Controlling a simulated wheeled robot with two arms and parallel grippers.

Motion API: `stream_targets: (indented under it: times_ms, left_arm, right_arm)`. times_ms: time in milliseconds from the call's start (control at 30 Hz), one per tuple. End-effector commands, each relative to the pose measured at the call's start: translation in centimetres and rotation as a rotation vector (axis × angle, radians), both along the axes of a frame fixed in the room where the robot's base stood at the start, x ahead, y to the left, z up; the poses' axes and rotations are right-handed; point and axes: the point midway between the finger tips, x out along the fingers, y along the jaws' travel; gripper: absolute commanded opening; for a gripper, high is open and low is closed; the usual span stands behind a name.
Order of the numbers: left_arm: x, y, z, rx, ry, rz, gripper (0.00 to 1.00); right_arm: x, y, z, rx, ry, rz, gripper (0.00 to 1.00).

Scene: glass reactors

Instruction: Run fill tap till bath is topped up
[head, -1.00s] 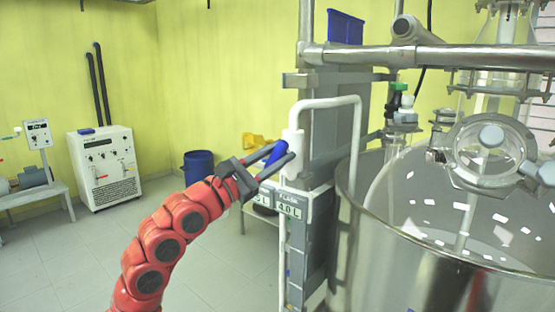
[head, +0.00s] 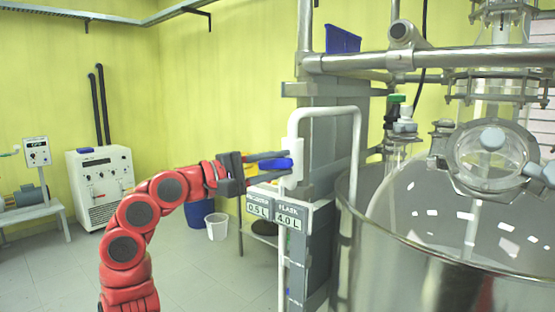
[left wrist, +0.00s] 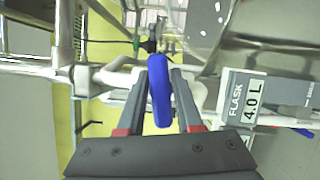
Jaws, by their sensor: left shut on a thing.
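The fill tap is a blue lever handle (head: 272,165) on a white pipe (head: 325,112) beside the bath. My left gripper (head: 287,160) is shut on the handle, which lies about level and points left. In the left wrist view the blue handle (left wrist: 159,92) sits between the two fingers of my left gripper (left wrist: 160,78). The bath is a large round steel tub (head: 395,265) at the right. Its water level cannot be told. A sign on the post reads 0.5 L and FLASK 4.0 L (head: 289,217). My right gripper is not in view.
A glass reactor flange (head: 495,158) and steel frame bars (head: 430,60) stand over the bath. A blue bin (head: 199,213), a white bucket (head: 216,227) and a white cabinet unit (head: 101,187) stand behind. The floor at the left is open.

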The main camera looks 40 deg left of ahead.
Motion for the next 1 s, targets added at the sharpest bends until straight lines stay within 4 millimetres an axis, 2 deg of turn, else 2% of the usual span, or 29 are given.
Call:
stream_targets:
  times_ms: [400,933,967,1000]
  left_arm:
    - [-0.01,-0.03,-0.10,0.185,-0.014,0.000,0.00]
    - [0.00,0.01,-0.21,0.209,-0.015,0.001,0.00]
    - [0.00,0.01,-0.21,0.209,-0.015,0.001,0.36]
    - [0.00,0.01,-0.21,0.209,-0.015,0.001,0.43]
  right_arm:
    - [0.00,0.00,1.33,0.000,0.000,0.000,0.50]
    - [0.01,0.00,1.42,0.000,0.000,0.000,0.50]
    - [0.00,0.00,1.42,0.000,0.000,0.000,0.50]
    - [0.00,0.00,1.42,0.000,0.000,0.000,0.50]
